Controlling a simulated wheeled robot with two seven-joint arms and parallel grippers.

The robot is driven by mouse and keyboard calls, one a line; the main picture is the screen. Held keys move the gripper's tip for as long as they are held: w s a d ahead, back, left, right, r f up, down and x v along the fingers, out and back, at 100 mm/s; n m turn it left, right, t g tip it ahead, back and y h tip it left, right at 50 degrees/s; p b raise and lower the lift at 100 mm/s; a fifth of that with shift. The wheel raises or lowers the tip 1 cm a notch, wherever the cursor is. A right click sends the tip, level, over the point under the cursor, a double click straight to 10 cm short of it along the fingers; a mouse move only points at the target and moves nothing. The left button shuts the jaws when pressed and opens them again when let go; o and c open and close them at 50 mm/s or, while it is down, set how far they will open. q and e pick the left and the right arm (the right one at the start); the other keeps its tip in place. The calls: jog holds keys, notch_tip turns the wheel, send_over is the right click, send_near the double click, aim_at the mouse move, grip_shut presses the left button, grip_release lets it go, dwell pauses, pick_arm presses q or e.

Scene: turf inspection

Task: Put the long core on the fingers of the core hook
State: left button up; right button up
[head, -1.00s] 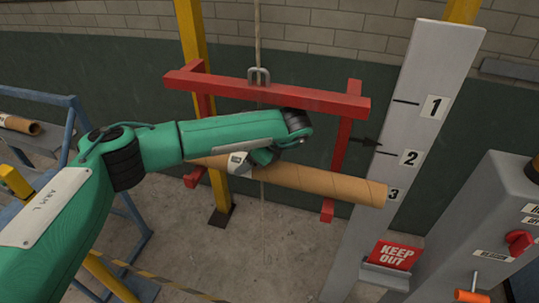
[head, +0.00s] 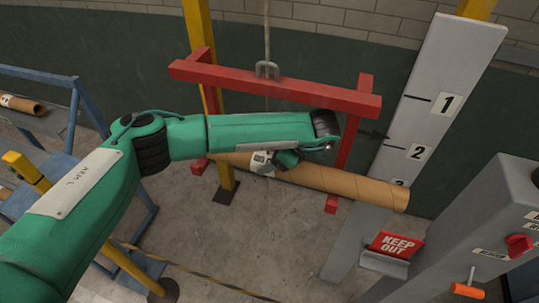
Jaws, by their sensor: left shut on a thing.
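The long core (head: 345,184) is a brown cardboard tube, held roughly level and slanting down to the right. My left gripper (head: 274,163) is shut on it left of its middle; the green arm hides part of the grip. The core hook (head: 225,74) is a red frame hanging from a rope. Its left finger (head: 199,166) and right finger (head: 331,204) show low on the frame. The core passes in front of the right upright, above the right fingertip in the picture. I cannot tell whether core and fingers touch. My right gripper is not in view.
A grey scale board (head: 440,75) with numbers stands right of the hook, behind the core's right end. A red KEEP OUT sign (head: 396,245) and a grey control box (head: 455,235) are at lower right. A blue rack (head: 75,125) with another tube (head: 22,104) stands left.

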aim_at(319, 167)
pick_arm(q)
jog(key=o, duration=1.5)
jog(key=shift+d, duration=0.35)
jog(key=shift+o, duration=1)
jog(key=shift+f, duration=0.1)
jog(key=shift+w+a, duration=0.15)
jog(key=shift+a, duration=0.1)
jog(key=shift+r, duration=0.2)
jog(key=shift+d, duration=0.2)
jog(key=shift+d+r+b, duration=0.2)
jog(key=shift+d+b, duration=0.05)
jog(key=shift+b, duration=0.35)
jog(key=s+d+b, duration=0.1)
jog(key=d, duration=0.2)
jog(key=s+d+b, duration=0.1)
jog(key=d+b, duration=0.1)
jog(key=d, duration=0.1)
jog(key=s+d+b, duration=0.1)
jog(key=d, duration=0.3)
jog(key=shift+s+b, duration=0.3)
jog(key=shift+b, duration=0.1)
jog(key=shift+s+d+r, duration=0.2)
jog(key=shift+s+d, duration=0.05)
jog(key=shift+d, duration=0.5)
pick_arm(e)
notch_tip(319, 167, down, 7)
jog(key=s, duration=0.1)
jog(key=shift+d+r, duration=0.2)
jog(key=shift+d, duration=0.25)
